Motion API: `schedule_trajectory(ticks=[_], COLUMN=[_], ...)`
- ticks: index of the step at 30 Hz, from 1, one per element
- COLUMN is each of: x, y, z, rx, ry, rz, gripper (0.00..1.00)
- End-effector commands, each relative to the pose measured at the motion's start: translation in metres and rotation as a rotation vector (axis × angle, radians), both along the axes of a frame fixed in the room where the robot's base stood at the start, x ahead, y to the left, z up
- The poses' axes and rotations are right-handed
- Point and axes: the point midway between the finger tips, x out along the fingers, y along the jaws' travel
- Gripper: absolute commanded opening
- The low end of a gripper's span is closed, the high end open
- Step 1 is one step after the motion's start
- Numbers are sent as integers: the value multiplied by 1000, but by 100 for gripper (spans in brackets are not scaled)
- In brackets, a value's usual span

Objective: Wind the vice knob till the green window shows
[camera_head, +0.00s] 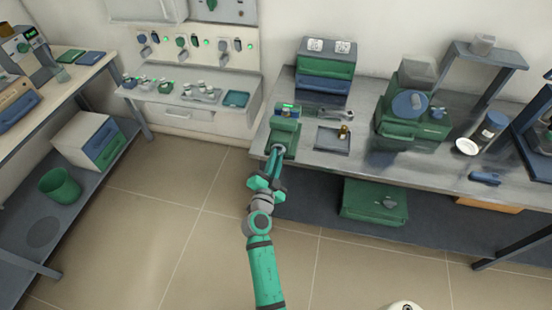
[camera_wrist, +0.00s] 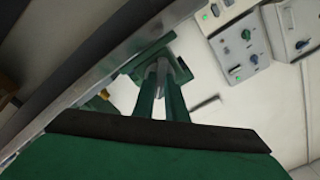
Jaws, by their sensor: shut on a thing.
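The green vice (camera_head: 284,131) stands at the left front edge of the steel bench. A small bright green patch (camera_head: 288,104) shows on its top; I cannot tell whether it is the window. My gripper (camera_head: 277,152) reaches the vice's front from below and is shut at the knob, which is mostly hidden by the fingers in the head view. In the wrist view, the two green fingers of my gripper (camera_wrist: 162,75) close around a grey knob (camera_wrist: 159,70) in front of the green vice body (camera_wrist: 141,63).
A shallow tray (camera_head: 333,139) and a wrench (camera_head: 336,114) lie right of the vice. A blue and green drawer box (camera_head: 325,68) stands behind. A green machine (camera_head: 408,112) is farther right. The floor left of my arm is clear.

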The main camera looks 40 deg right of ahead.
Motion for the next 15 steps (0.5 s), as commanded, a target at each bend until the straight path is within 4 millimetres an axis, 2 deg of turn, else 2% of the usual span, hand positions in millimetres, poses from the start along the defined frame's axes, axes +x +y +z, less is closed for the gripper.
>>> schedule_trajectory(ticks=[6, 7, 9, 15], x=[1, 1, 1, 0], y=[1, 1, 1, 0], z=[0, 0, 0, 0], rx=[1, 1, 1, -1], ry=[1, 1, 1, 1], rz=[2, 2, 2, 1], gripper=[0, 14, 30, 30])
